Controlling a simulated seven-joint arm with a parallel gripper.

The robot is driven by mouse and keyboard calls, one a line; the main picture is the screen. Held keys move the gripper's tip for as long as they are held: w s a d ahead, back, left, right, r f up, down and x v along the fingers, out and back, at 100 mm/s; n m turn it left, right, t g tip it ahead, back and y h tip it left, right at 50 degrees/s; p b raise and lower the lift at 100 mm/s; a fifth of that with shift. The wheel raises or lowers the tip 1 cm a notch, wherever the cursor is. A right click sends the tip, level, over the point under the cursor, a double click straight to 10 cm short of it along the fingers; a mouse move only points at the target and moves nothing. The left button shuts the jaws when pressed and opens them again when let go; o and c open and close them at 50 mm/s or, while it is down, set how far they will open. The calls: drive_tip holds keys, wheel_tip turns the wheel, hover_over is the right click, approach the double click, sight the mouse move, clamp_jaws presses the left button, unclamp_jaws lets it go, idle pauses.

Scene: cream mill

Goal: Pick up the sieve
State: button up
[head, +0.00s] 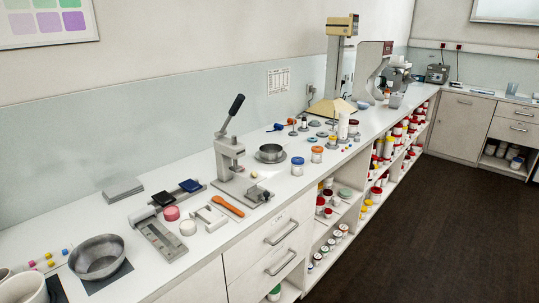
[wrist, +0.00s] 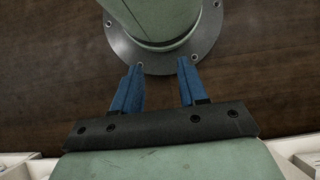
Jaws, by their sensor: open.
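No sieve is plain by its mesh. A round grey metal pan (head: 270,153) with dark insides stands mid-counter beside the lever press and may be the sieve; its bottom is too small to make out. A larger metal bowl (head: 97,257) sits on a dark mat at the near left. My gripper (wrist: 158,66) shows in the wrist view with two blue fingers apart and nothing between them. It points at the brown floor and a grey bolted flange. The head view does not show my gripper, so it is away from both vessels there.
A lever press (head: 229,150), an orange-handled tool (head: 228,206), a pink puck (head: 171,213) and several small jars crowd the long white counter (head: 150,285). A yellow-topped stand (head: 340,60) rises farther back. Shelves of jars (head: 385,150) are below. The dark floor (head: 430,230) at right is clear.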

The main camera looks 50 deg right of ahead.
idle(0.4)
drive_tip(key=shift+c, duration=0.8)
